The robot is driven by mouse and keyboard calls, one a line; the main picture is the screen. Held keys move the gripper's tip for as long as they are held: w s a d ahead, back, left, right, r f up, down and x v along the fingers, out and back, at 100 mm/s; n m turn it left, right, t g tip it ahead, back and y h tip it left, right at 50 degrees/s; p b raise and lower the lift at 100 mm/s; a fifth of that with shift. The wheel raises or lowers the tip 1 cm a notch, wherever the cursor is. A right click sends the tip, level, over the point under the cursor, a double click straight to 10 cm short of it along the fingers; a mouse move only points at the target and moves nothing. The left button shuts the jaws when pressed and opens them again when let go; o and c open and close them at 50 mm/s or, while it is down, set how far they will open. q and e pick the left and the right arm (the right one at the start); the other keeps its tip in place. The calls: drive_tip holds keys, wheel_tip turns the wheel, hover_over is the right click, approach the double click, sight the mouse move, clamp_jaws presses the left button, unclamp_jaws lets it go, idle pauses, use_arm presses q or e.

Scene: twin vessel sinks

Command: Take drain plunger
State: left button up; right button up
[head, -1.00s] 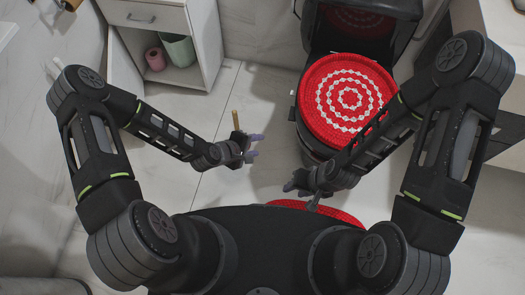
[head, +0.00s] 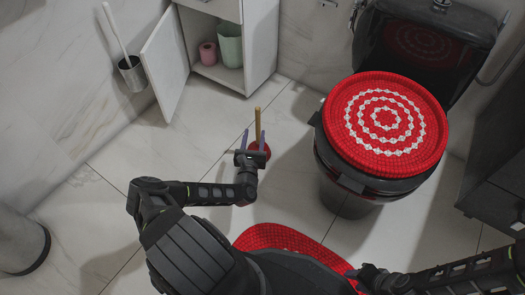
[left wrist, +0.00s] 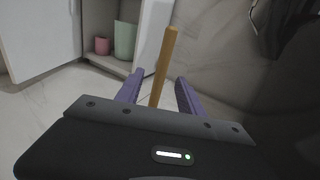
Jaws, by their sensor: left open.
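The drain plunger (head: 257,124) stands on the tiled floor in the head view, with a wooden handle pointing up and a red cup (head: 259,150) partly hidden by my left gripper. My left gripper (head: 253,137) is open, with its two purple fingers on either side of the handle. In the left wrist view the plunger's handle (left wrist: 164,65) rises between the open fingers (left wrist: 157,88), tilted slightly right, with a gap to each finger. Whether it touches anything lower down is hidden. My right arm shows at the bottom right of the head view; its fingertips are not clear.
A black toilet (head: 350,185) with a red-covered lid (head: 386,122) stands to the right. A red mat (head: 290,238) lies in front of me. A toilet brush holder (head: 133,73) is at the left wall.

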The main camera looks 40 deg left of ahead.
sight(258, 123)
use_arm(q)
drive_tip(key=shift+b+x, duration=0.4)
drive_tip(key=shift+x, duration=0.95)
drive_tip(key=b+x, duration=0.2)
drive_tip(key=x, duration=0.2)
drive_tip(key=shift+w, duration=0.35)
drive_tip(key=shift+w+a+r, duration=0.1)
drive_tip(key=shift+w+a, duration=0.05)
drive_tip(key=shift+w, duration=0.1)
clamp_jaws()
idle(0.6)
